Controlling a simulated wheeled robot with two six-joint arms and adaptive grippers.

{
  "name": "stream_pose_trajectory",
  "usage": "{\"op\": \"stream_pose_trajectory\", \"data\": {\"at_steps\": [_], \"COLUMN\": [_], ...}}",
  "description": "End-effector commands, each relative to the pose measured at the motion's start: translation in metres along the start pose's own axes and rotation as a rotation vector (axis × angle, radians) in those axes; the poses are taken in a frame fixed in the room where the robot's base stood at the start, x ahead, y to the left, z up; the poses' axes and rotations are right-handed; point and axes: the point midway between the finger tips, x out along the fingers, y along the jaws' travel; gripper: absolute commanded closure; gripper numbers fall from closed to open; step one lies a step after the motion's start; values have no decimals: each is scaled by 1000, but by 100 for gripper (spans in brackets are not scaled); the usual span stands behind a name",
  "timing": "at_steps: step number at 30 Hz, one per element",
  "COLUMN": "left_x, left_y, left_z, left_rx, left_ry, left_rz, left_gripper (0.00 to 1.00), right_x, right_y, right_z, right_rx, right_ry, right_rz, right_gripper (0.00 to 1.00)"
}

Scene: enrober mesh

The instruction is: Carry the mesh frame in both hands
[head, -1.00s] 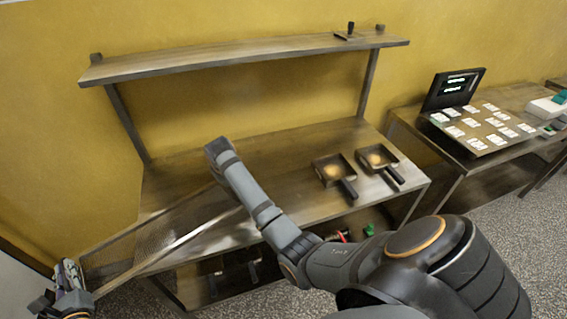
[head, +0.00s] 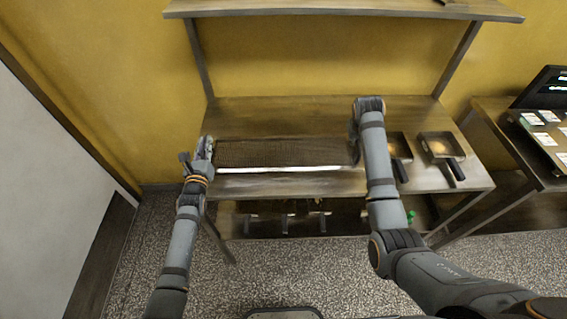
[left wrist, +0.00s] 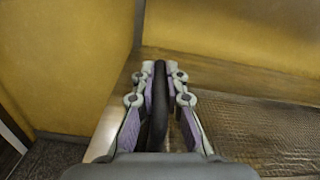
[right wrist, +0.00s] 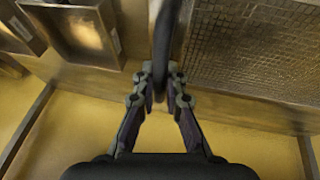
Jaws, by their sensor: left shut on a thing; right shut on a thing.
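The mesh frame (head: 285,153) is a long rectangle of brown mesh with a bright near edge, lying about level across the left part of the table in the head view. My left gripper (head: 205,155) is at its left end, shut on a dark handle bar, seen in the left wrist view (left wrist: 160,85). My right gripper (head: 356,138) is at its right end, partly hidden by my arm. The right wrist view shows its fingers (right wrist: 160,80) shut on a dark bar beside the mesh (right wrist: 255,45). Whether the frame touches the tabletop I cannot tell.
The table (head: 300,110) has two square pans, one (head: 398,147) close to my right arm and one (head: 437,146) further right. An upper shelf (head: 340,9) spans above the back. Dark items sit on the lower shelf (head: 340,228). Another table (head: 545,150) stands at right.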

Motion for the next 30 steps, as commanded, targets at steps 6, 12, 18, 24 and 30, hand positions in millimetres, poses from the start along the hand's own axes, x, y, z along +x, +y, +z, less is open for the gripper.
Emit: {"op": "stream_pose_trajectory", "data": {"at_steps": [6, 12, 18, 24, 30], "left_x": [0, 0, 0, 0, 0], "left_y": [1, 4, 7, 9, 9], "left_z": [-6, -21, -38, -47, -46], "left_rx": [0, 0, 0, 0, 0], "left_ry": [-4, -4, -4, -1, 0], "left_rz": [-1, -1, -1, 0, 0], "left_gripper": [100, 100, 100, 83, 66], "right_x": [7, 20, 36, 43, 43], "right_y": [-2, -4, -8, -10, -9], "right_z": [2, 8, 14, 18, 18], "right_rx": [0, 0, 0, 0, 0], "right_ry": [3, 3, 3, 1, 0], "right_rz": [0, 0, 0, -1, 0], "right_gripper": [100, 100, 100, 84, 67]}}
